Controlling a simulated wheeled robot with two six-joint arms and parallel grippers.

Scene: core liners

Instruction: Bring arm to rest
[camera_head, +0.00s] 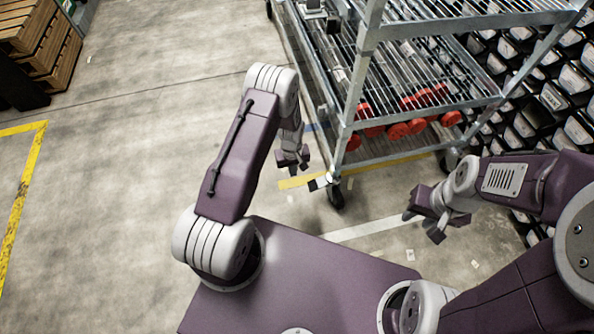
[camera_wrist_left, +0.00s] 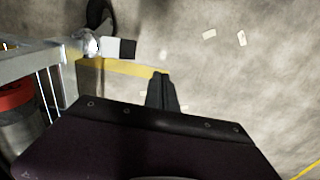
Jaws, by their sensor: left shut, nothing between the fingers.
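My left gripper (camera_head: 292,164) hangs in front of the left end of the metal rack cart in the head view, fingers down. In the left wrist view its fingers (camera_wrist_left: 162,92) are together with nothing between them, over bare floor. My right gripper (camera_head: 424,220) is at the right, in front of the dark bins, above the floor. Its fingers look apart and no object shows between them.
The wheeled rack cart (camera_head: 430,114) holds several long cores with red ends (camera_head: 398,131); its near corner is close to my left gripper. Dark bins with pale labels (camera_head: 550,97) fill the right side. Wooden crates (camera_head: 52,62) stand far left. The floor at left is clear.

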